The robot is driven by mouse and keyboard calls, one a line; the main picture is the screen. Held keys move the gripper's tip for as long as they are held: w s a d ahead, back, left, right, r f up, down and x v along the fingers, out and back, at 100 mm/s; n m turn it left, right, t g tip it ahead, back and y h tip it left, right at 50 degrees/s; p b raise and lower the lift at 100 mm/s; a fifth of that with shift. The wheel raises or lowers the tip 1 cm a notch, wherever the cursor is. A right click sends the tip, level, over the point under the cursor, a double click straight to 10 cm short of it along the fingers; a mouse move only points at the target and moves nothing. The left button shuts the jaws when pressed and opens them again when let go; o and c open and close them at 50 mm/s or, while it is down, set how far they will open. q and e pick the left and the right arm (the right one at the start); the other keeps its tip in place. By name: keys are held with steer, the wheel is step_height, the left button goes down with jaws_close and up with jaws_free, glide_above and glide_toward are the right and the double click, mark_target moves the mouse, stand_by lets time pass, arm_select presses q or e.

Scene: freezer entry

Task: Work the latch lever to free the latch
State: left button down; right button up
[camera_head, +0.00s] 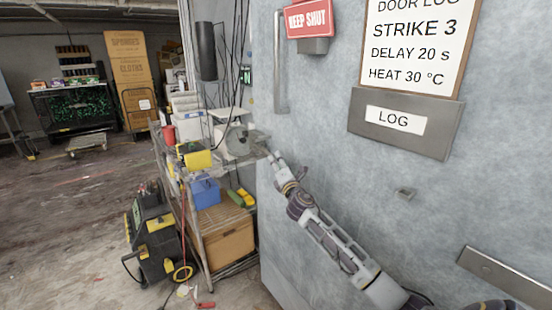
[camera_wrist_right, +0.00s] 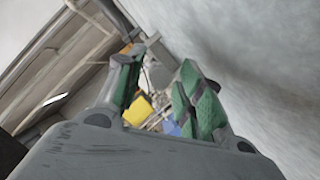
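The grey freezer door (camera_head: 330,150) fills the right of the head view. A small grey metal piece (camera_head: 259,141) sticks out at its left edge and looks like the latch lever; it is too small to read its position. My right gripper (camera_head: 273,158) is just below and right of it, close to the door face. I cannot tell whether they touch. In the right wrist view the green-padded fingers (camera_wrist_right: 160,88) stand apart with a gap between them. Nothing is clearly held. My left gripper is not in view.
A vertical door handle (camera_head: 281,62) is above my right gripper. A loaded wire shelf (camera_head: 205,225) stands close to the door's left edge. The floor (camera_head: 70,220) at left is mostly clear.

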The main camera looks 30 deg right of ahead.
mark_target(267, 152)
steer(key=shift+x, duration=1.45)
steer(key=shift+w, duration=0.4)
jaws_close()
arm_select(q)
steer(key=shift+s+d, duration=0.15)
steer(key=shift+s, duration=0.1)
